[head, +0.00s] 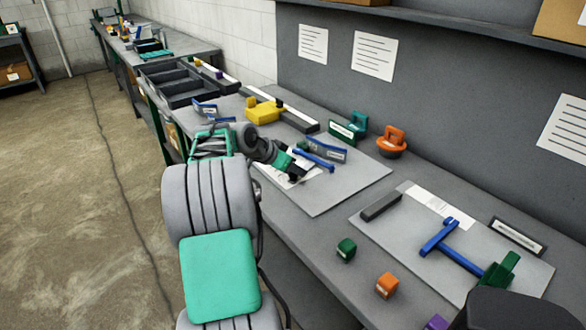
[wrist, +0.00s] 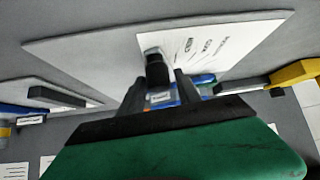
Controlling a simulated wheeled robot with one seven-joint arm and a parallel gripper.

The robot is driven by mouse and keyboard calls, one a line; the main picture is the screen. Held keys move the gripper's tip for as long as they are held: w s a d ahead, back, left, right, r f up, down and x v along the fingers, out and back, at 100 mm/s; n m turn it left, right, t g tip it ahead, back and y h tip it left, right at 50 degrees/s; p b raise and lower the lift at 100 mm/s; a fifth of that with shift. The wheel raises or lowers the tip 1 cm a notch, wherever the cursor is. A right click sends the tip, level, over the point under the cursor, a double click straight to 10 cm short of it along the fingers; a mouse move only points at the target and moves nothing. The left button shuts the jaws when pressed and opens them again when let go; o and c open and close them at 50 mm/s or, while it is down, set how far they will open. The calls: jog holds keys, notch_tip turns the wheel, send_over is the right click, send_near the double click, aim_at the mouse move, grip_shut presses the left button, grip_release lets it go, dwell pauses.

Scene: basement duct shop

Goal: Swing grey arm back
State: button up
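My gripper (head: 288,169) reaches low over the left grey board (head: 335,195). In the wrist view its two dark fingers (wrist: 160,92) stand apart. A dark grey bar end (wrist: 156,68), perhaps the grey arm, shows between or just beyond them; I cannot tell whether they touch it. A blue bar (head: 314,160) lies beside the fingers, and it also shows behind them in the wrist view (wrist: 204,79). My gripper hides most of this fixture. The right board (head: 400,232) carries a separate dark grey bar (head: 381,207) and a blue T-shaped bar (head: 450,248).
A yellow block (head: 264,113) with a dark bar lies behind my gripper. Teal (head: 358,122) and orange (head: 391,141) handled pieces stand by the wall. Green (head: 346,250) and orange (head: 388,285) cubes sit near the front edge. The left board's right part is clear.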

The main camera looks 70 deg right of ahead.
jog(key=shift+o, duration=0.9)
jog(key=shift+w+a, duration=0.1)
jog(key=shift+w, duration=0.05)
jog(key=v, duration=0.7)
jog(key=shift+a+r, duration=0.3)
jog(key=shift+w, duration=0.1)
